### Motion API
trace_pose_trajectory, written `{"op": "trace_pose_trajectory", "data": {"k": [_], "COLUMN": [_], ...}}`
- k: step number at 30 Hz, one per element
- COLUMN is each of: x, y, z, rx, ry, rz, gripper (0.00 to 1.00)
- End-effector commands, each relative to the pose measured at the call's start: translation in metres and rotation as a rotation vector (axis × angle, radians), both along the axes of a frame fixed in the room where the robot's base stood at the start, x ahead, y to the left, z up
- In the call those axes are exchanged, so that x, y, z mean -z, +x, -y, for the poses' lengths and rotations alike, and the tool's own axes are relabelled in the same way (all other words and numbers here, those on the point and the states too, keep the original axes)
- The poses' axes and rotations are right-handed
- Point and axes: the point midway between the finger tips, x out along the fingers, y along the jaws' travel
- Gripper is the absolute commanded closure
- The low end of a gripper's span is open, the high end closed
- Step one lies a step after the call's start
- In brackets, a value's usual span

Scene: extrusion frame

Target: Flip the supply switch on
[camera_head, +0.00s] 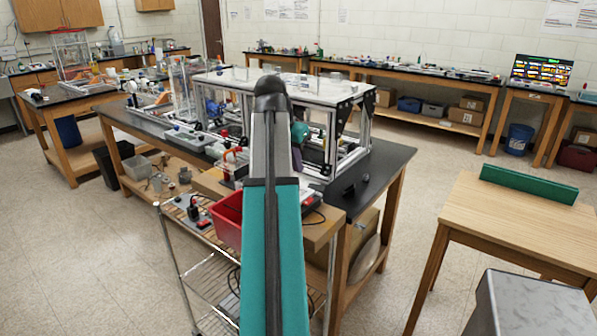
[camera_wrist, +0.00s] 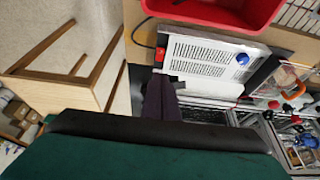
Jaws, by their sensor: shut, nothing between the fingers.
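The power supply, a pale box with a vented top (camera_wrist: 205,62) and a blue knob (camera_wrist: 242,59), lies at the upper middle of the wrist view. The supply switch, a small red piece (camera_wrist: 160,54), shows at its left end. Whether it is on or off is too small to tell. My gripper (camera_wrist: 160,78) is shut and empty, its dark fingertips just below the red switch in the picture. Whether they touch it I cannot tell. In the head view my teal arm hides the gripper and most of the supply; a red part (camera_head: 309,203) shows right of the arm.
A red bin (camera_wrist: 230,10) stands close beside the supply; it also shows in the head view (camera_head: 228,215). The extrusion frame (camera_head: 345,125) stands on the dark bench behind. A wire cart (camera_head: 205,290) is below. A wooden table (camera_head: 520,220) with a green bar is at the right.

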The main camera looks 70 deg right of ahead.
Motion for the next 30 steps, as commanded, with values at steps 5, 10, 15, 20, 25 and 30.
{"op": "trace_pose_trajectory", "data": {"k": [5,10,15,20,25,30], "x": [-0.004,-0.002,-0.001,0.004,0.015,0.031], "y": [-0.002,-0.002,-0.002,-0.003,-0.004,-0.006], "z": [0.011,0.01,0.011,0.012,0.017,0.024], "rx": [-0.001,-0.001,-0.001,-0.001,-0.002,-0.001], "ry": [0.0,0.0,0.0,0.002,0.001,0.002], "rz": [0.0,0.0,0.0,-0.001,-0.001,-0.001], "gripper": [1.0,1.0,1.0,1.0,1.0,1.0]}}
